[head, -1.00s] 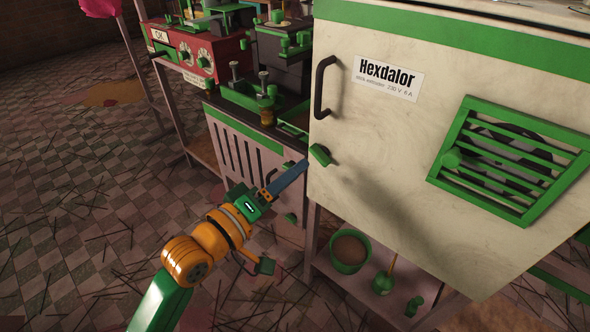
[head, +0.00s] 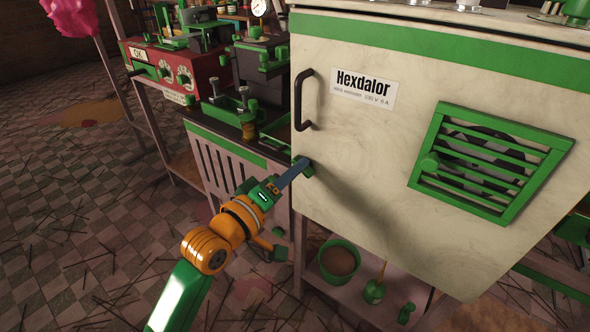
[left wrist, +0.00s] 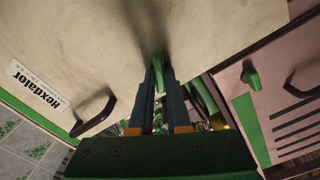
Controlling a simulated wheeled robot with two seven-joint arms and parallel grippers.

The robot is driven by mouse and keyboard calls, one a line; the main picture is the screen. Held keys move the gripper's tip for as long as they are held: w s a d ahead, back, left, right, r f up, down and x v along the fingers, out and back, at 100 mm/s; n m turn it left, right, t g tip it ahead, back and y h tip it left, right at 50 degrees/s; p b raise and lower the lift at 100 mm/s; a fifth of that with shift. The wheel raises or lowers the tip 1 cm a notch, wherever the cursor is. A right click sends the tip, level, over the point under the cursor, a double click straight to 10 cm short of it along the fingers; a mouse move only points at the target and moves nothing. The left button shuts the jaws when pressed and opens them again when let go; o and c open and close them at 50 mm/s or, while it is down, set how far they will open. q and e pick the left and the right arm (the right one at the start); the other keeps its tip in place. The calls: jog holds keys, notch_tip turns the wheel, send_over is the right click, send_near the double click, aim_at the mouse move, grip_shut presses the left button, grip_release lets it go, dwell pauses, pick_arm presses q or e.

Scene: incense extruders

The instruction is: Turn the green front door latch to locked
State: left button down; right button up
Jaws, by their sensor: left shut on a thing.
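The green front door latch (head: 308,169) sits near the left edge of the cream Hexdalor door (head: 350,215), below the black handle (head: 300,98). My left gripper (head: 301,167) reaches it from the lower left, with its blue fingers at the latch. In the left wrist view the latch (left wrist: 158,70) shows between the tips of the two fingers, and the left gripper (left wrist: 159,80) is shut on it. The fingers partly hide the latch, so its exact angle is hard to tell. My right gripper is not in view.
A green slatted vent (head: 490,160) juts from the door at the right. A green pot (head: 338,260) stands on the shelf below. A grey slotted cabinet (head: 225,165) and a red machine (head: 175,65) stand to the left. The checkered floor is open at the left.

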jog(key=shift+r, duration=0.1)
pick_arm(q)
jog(key=shift+s+d+r+m+p, duration=0.1)
jog(key=shift+m+p, duration=2.4)
jog(key=shift+m, duration=1.45)
jog(key=shift+s+d+r+m+p, duration=0.1)
jog(key=shift+m+p, duration=2.4)
jog(key=shift+m, duration=1.45)
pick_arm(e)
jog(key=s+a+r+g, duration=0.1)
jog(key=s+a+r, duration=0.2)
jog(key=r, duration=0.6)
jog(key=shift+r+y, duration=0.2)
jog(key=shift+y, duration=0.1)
pick_arm(q)
jog(key=c, duration=0.9)
grip_release()
jog(key=shift+f, duration=0.1)
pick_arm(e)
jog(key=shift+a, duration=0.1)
